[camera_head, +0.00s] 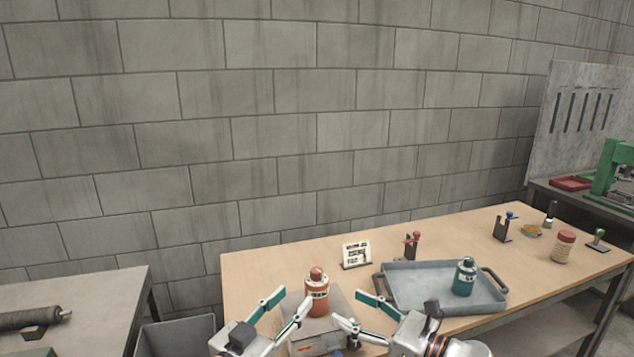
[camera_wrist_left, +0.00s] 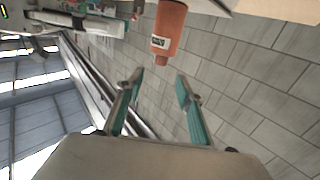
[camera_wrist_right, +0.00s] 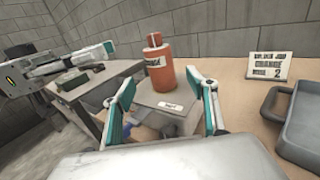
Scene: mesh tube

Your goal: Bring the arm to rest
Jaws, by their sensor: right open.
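My left gripper (camera_head: 283,312) is open and empty, at the left of the orange bottle (camera_head: 317,291). Its two fingers also show apart in the left wrist view (camera_wrist_left: 158,92), with the bottle (camera_wrist_left: 168,30) beyond them. My right gripper (camera_head: 364,318) is open and empty, at the right of the bottle. In the right wrist view its fingers (camera_wrist_right: 168,95) stand apart with the orange bottle (camera_wrist_right: 159,67) upright beyond them on a grey stand (camera_wrist_right: 165,101). Neither gripper appears to touch the bottle.
A grey tray (camera_head: 400,290) with a teal bottle (camera_head: 464,276) stands right of my right gripper. A small sign (camera_head: 356,254) stands behind it. Stamps and a jar (camera_head: 563,246) are on the right of the table. Another table (camera_head: 75,300) with a roller is at the left.

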